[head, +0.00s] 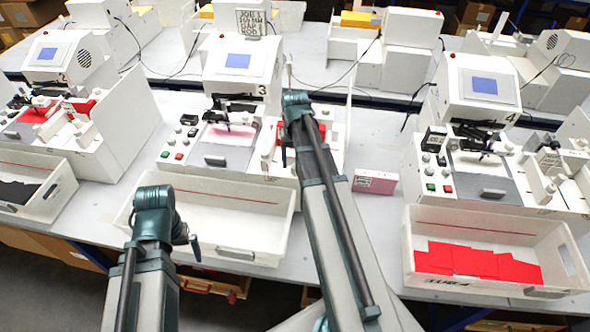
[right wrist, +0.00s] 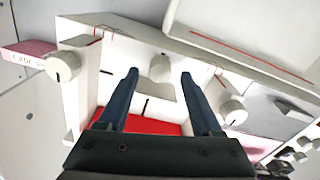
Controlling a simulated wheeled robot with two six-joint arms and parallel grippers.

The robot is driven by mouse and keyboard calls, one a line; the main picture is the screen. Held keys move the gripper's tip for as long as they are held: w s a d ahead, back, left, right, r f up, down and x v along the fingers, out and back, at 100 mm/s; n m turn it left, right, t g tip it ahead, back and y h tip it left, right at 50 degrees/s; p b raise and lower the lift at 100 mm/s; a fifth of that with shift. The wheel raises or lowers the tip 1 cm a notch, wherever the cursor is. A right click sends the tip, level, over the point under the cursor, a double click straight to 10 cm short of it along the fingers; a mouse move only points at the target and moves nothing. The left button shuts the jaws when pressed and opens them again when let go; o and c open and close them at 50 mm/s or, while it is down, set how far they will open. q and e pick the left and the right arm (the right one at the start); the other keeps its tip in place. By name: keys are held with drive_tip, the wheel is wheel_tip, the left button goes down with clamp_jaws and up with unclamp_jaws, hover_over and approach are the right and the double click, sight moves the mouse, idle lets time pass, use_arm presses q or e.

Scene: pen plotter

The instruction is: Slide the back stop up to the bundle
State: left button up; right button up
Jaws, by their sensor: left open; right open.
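In the right wrist view, the red bundle (right wrist: 152,127) lies in the white feed tray, partly hidden by my fingers. The back stop, with a round white knob (right wrist: 159,69), stands apart from the bundle, with bare white tray floor between them. My right gripper (right wrist: 158,74) is open, with one finger on each side of the knob; I cannot tell whether they touch it. In the head view, my right arm covers much of the tray at machine 3, and part of the bundle (head: 313,134) shows beside it. My left gripper (head: 194,245) is open and empty over the front bin.
Side knobs (right wrist: 66,66) and (right wrist: 232,111) flank the tray. A pink pack (head: 375,181) stands right of machine 3. The white front bin (head: 215,190) lies before it. Machine 4 (head: 485,90) and a bin of red sheets (head: 480,285) are at right.

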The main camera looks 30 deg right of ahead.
drive_tip(key=shift+f, duration=0.4)
clamp_jaws()
idle(1.2)
